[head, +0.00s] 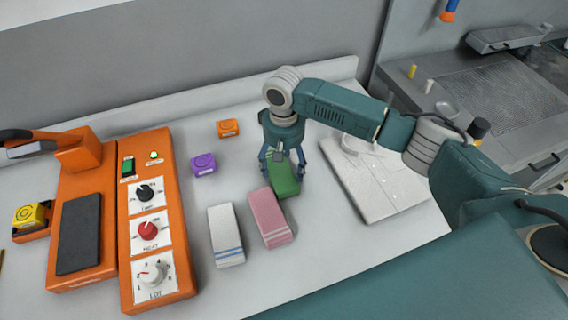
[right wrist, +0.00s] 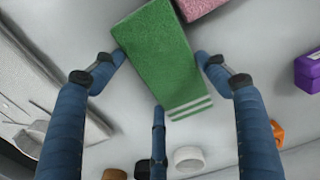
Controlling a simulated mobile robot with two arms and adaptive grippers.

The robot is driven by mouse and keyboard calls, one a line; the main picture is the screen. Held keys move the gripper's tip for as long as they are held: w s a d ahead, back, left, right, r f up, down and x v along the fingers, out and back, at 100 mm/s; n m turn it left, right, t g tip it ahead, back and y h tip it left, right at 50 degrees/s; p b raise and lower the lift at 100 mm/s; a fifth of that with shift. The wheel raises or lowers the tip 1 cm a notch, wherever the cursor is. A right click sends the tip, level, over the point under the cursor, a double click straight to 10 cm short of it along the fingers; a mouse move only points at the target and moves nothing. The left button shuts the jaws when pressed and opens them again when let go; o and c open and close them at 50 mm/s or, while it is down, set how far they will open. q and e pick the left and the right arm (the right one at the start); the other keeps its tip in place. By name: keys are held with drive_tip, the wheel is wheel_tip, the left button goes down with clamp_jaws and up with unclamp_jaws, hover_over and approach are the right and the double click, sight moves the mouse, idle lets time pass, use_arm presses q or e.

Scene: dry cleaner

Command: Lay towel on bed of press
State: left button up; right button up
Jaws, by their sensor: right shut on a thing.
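A green folded towel (head: 286,184) lies on the white counter; in the right wrist view the green towel (right wrist: 160,60) shows pale stripes at one end. My right gripper (head: 284,163) comes down over it from above, its fingers shut on its sides; the right wrist view shows the gripper (right wrist: 161,60) with a finger at each side. A pink towel (head: 270,217) and a white towel with blue stripes (head: 226,236) lie beside it. The orange press (head: 88,275) stands at the left with a bare dark bed (head: 80,233) and its upper arm (head: 42,137) raised. My left gripper is out of view.
An orange control panel (head: 140,282) with knobs stands between press and towels. A purple block (head: 204,163) and an orange block (head: 228,127) sit behind. A folded white shirt (head: 372,182) lies right. A yellow-topped item (head: 30,215) is at far left.

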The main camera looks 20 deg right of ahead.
drive_tip(key=o, duration=1.3)
drive_tip(key=shift+c, duration=0.2)
